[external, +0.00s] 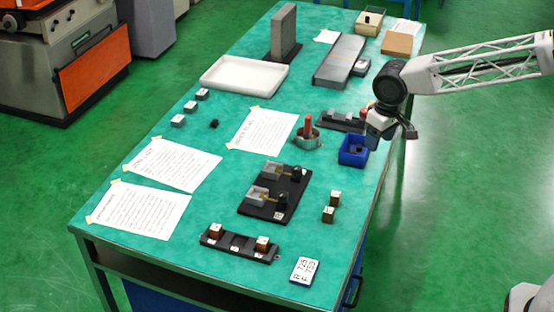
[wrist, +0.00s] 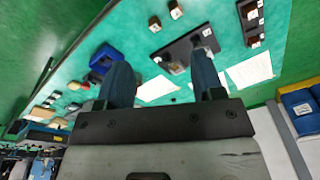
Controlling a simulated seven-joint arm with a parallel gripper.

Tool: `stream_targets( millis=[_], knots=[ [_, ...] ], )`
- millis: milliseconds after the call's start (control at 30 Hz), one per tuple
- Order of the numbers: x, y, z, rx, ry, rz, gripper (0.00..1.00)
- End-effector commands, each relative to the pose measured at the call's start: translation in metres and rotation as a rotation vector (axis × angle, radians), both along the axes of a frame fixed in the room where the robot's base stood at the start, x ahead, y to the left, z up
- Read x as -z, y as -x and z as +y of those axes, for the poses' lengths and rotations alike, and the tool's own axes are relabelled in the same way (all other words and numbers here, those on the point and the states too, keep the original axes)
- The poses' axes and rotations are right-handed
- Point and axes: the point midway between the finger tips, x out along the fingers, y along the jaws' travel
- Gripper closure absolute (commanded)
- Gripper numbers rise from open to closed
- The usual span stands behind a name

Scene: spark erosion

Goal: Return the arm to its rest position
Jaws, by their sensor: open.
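My gripper (external: 392,124) is at the right edge of the table in the external view, above and close to the blue bin (external: 354,150). In the wrist view, the two dark fingers of my gripper (wrist: 160,68) stand wide apart with nothing between them, so it is open and empty. My white lattice arm reaches in from the right. The blue bin also shows in the wrist view (wrist: 105,57), left of the left finger.
The green table (external: 225,220) holds a black fixture plate (external: 275,207), a black rack (external: 240,245), two small brass-coloured blocks (external: 331,206), a metal cup (external: 306,138), paper sheets (external: 140,208) and a white tray (external: 243,76).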

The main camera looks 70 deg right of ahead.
Motion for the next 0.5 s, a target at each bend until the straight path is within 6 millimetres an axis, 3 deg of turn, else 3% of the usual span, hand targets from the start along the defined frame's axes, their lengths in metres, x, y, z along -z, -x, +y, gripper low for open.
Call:
stream_targets(
  millis=[500],
  knots=[
    [-0.026, 0.136, 0.043, -0.152, 0.021, -0.042, 0.39]
  ],
)
